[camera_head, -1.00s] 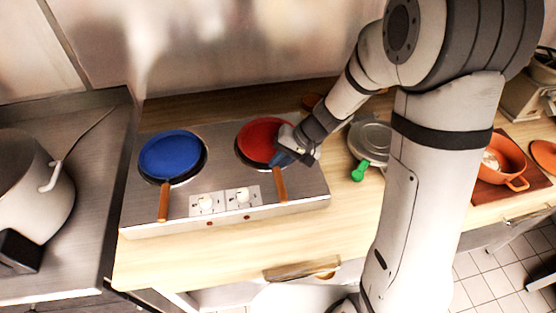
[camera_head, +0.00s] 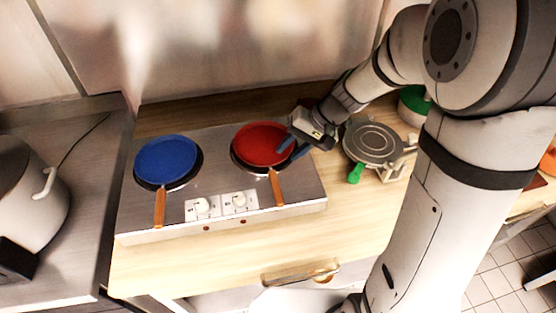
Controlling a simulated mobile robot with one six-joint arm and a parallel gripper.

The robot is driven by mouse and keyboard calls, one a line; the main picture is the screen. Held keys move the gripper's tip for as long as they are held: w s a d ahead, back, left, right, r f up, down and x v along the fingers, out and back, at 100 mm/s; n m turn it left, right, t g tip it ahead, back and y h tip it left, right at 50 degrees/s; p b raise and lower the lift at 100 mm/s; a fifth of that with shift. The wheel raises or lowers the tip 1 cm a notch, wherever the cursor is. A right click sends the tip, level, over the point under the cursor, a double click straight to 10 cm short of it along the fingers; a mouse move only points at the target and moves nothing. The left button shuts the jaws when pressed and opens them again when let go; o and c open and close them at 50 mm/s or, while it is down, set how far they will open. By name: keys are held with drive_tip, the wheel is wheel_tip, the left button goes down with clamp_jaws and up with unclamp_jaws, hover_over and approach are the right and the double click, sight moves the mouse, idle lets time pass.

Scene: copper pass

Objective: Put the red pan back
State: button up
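The red pan (camera_head: 258,142) sits on the right burner of the steel two-burner hob (camera_head: 222,160), its wooden handle (camera_head: 277,188) pointing toward the front edge. The blue pan (camera_head: 166,157) sits on the left burner, handle also toward the front. My gripper (camera_head: 291,148) is at the right edge of the red pan. Its two blue fingers are spread apart with nothing held between them. One finger overlaps the pan's rim in the picture; I cannot tell if it touches.
A round grey hotplate (camera_head: 373,142) with a green handle (camera_head: 356,173) stands right of the hob. A large pot (camera_head: 30,190) stands on the left counter. The wooden counter (camera_head: 200,265) in front of the hob is clear. My arm covers much of the right side.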

drive_tip(key=s+d+r+t+h, duration=0.2)
drive_tip(key=s+d+r+h, duration=0.1)
drive_tip(key=s+d, duration=0.4)
drive_tip(key=s+d+r+t+h, duration=0.1)
drive_tip(key=s+d+r+h, duration=0.2)
drive_tip(key=s+d+r, duration=0.2)
drive_tip(key=s+d, duration=0.1)
drive_tip(key=s, duration=0.2)
drive_tip(key=shift+s+d+r+t+h, duration=0.2)
drive_tip(key=shift+d+r+t+h, duration=0.15)
drive_tip(key=shift+r+t+h, duration=0.05)
drive_tip(key=shift+s, duration=0.1)
